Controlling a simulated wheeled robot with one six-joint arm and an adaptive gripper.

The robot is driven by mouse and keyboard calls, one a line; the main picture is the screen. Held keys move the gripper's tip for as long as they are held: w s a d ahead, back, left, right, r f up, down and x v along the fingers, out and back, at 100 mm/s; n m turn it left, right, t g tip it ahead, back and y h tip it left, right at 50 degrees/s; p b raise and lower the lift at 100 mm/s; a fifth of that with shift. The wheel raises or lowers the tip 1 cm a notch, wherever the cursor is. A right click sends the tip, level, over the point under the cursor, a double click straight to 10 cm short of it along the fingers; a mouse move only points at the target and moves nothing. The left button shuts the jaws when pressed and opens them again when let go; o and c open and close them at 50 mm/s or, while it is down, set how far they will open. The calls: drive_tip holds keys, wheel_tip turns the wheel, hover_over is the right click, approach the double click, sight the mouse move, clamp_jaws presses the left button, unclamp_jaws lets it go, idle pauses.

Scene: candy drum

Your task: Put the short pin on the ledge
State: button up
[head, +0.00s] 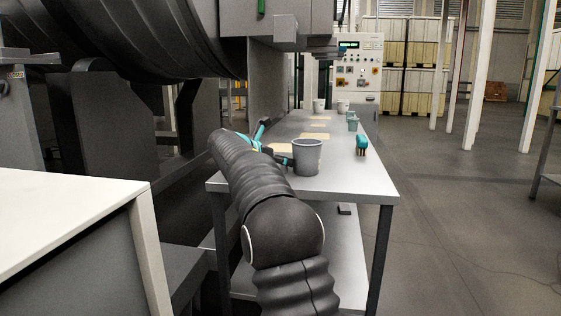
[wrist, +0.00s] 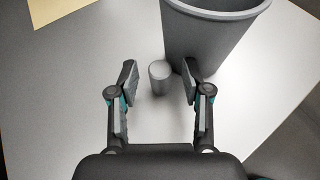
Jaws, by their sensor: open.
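A short grey cylinder (wrist: 159,77), which looks like the short pin, stands on the table between my fingertips in the wrist view. My gripper (wrist: 158,68) is open, with one finger on each side of the pin and visible gaps to it. The right fingertip is close to a grey tapered cup (wrist: 213,38), which stands just beyond the pin. In the head view this cup (head: 307,158) stands near the front of the metal table, and my arm mostly hides the gripper. The pin is not visible there. I cannot tell which surface is the ledge.
The metal table (head: 353,184) runs away from me. A teal-and-black object (head: 361,145) lies near its right edge, with more cups (head: 319,105) further back. A white-topped bench (head: 62,212) is at left. A large dark drum (head: 130,35) overhangs upper left. The right floor is open.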

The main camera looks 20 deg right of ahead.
drive_tip(key=shift+r, duration=0.2)
drive_tip(key=p+v, duration=0.1)
drive_tip(key=v, duration=1.1)
drive_tip(key=shift+s+f+p, duration=0.1)
drive_tip(key=shift+p, duration=0.2)
drive_tip(key=shift+s, duration=0.1)
